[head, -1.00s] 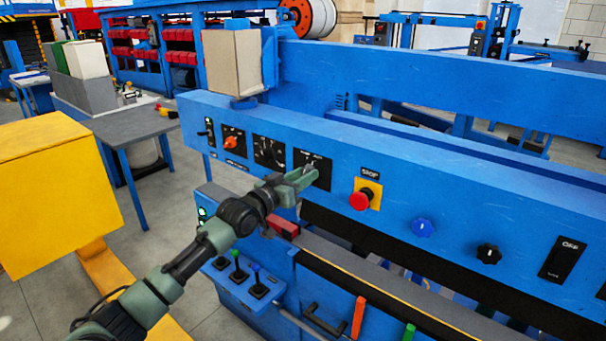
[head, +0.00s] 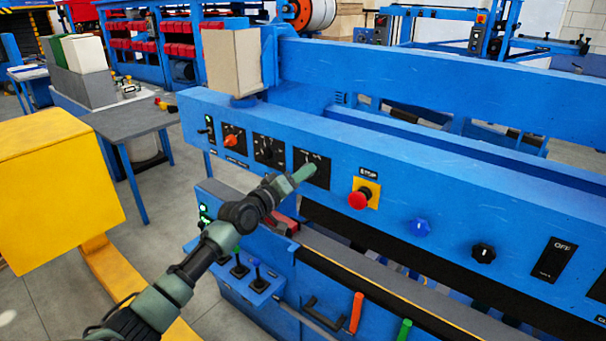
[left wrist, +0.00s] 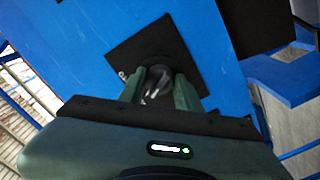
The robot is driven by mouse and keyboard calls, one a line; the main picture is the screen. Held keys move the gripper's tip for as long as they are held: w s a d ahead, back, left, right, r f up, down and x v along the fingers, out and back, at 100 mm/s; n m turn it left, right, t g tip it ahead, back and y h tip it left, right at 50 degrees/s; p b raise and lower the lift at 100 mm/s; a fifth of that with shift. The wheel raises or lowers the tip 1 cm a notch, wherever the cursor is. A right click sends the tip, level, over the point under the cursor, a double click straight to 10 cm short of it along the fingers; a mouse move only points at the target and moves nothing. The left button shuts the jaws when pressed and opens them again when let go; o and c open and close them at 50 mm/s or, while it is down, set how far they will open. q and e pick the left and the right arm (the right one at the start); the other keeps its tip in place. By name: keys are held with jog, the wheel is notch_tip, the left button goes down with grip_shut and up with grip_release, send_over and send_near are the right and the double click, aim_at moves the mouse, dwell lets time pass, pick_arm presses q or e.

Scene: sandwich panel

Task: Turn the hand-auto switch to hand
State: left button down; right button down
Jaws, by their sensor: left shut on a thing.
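A switch on a black square plate (head: 322,171) sits on the blue panel, between a black dial and the red stop button. Its lettering is too small to read. My left gripper (head: 306,172) is at this plate and hides the switch's knob in the head view. In the left wrist view, the two green fingers of my left gripper (left wrist: 159,92) stand on either side of a dark round knob (left wrist: 158,80) with a pale pointer. They are shut on it, in front of the black plate (left wrist: 130,50). My right gripper is not in view.
Left of the switch are a black dial (head: 268,150) and an orange rotary switch (head: 231,141). Right of it are the red stop button (head: 358,200), a blue knob (head: 421,228) and a black knob (head: 483,252). A red block (head: 285,225) lies below my wrist.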

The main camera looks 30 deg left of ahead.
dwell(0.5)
pick_arm(q)
jog(key=c, duration=1)
grip_release()
jog(key=s+b, duration=0.1)
jog(key=s, duration=0.6)
jog(key=shift+s+a, duration=0.35)
jog(key=shift+s, duration=0.05)
